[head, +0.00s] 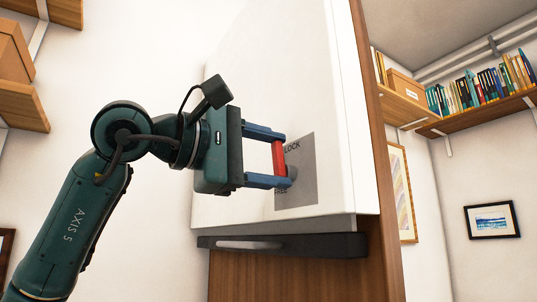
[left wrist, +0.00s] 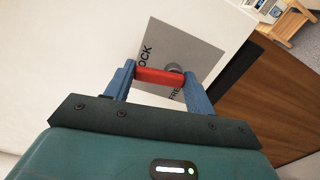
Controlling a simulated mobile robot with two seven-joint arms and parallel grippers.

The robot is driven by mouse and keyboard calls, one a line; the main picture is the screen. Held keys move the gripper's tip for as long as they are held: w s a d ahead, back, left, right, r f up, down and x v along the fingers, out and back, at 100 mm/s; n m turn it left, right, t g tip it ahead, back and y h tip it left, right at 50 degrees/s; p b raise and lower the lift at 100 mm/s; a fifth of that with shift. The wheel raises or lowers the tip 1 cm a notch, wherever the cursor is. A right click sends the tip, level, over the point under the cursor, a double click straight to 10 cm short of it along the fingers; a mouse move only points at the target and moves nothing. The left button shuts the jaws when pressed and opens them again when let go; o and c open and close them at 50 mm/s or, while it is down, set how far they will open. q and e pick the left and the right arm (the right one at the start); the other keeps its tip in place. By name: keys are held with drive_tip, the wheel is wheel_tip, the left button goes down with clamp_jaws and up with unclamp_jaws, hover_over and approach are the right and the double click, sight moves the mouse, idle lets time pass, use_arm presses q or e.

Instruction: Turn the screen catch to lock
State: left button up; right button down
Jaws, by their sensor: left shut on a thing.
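The screen catch is a red bar (head: 279,161) with a round grey knob (head: 292,172) beside its lower end. It sits on a grey plate (head: 308,180) marked LOCK at the top and FREE at the bottom, on a white panel. My left gripper (head: 279,160) has its blue fingers at the two ends of the red bar and is shut on it. In the head view the bar stands nearly upright. In the left wrist view the red bar (left wrist: 160,77) spans between the fingers, and the plate's lettering is partly hidden. My right gripper is not in view.
The white panel (head: 265,90) stands above a dark ledge with a grey handle (head: 250,244) and brown wood below. Shelves with books (head: 470,90) and a box (head: 402,84) are at the right. Framed prints (head: 493,220) hang there. Wooden shelves (head: 20,100) are at the far left.

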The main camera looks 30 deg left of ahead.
use_arm(q)
drive_tip(key=shift+s+d+m, duration=0.1)
drive_tip(key=shift+d+m, duration=0.05)
drive_tip(key=shift+m, duration=0.75)
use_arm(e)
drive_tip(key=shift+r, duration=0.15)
use_arm(q)
drive_tip(key=o, duration=1)
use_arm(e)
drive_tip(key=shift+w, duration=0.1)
use_arm(q)
drive_tip(key=shift+s, duration=0.2)
drive_tip(key=b+v, duration=0.2)
drive_tip(key=v, duration=1.1)
drive_tip(key=shift+w+b, duration=0.15)
drive_tip(key=shift+b, duration=0.25)
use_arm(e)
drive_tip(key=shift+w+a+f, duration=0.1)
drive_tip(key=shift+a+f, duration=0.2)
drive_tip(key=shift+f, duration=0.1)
